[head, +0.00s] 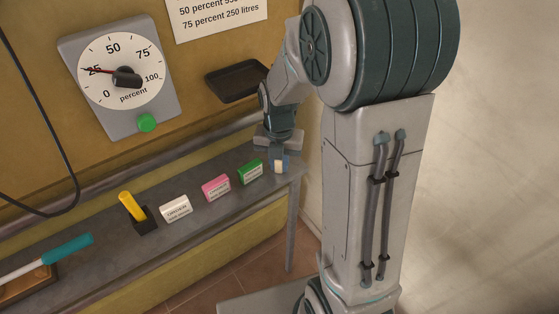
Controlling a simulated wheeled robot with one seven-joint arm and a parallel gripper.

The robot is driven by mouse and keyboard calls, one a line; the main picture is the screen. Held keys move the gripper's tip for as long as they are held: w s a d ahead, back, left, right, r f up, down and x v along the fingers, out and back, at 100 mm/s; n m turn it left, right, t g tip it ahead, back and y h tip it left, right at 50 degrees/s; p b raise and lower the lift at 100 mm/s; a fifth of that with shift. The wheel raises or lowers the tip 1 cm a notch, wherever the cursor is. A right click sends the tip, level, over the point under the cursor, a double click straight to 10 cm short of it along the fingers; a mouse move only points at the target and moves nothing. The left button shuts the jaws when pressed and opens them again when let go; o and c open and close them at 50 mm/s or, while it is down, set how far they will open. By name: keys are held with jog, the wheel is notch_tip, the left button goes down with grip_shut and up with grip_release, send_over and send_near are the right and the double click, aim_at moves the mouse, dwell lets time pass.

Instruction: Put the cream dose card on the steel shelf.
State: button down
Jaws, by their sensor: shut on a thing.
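My gripper (279,161) is at the right end of a long grey metal shelf (223,212), pointing down. It is shut on a small cream thing (278,167), which looks like the cream dose card and is mostly hidden by the fingers. I cannot tell whether it touches the shelf surface. To its left, a green card (250,172), a pink card (216,187) and a white card (176,208) stand apart in a row on the shelf.
A yellow-handled thing (132,206) stands in a black holder left of the cards. A teal-handled tool (67,249) lies further left. A black tray (236,81) and a percent gauge (122,72) are on the yellow wall behind. A black cable hangs at left.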

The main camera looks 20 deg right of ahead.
jog(key=c, duration=1.3)
grip_release()
jog(key=shift+r, duration=0.1)
notch_tip(320, 180, up, 8)
jog(key=shift+f+p, duration=0.2)
jog(key=shift+p, duration=0.4)
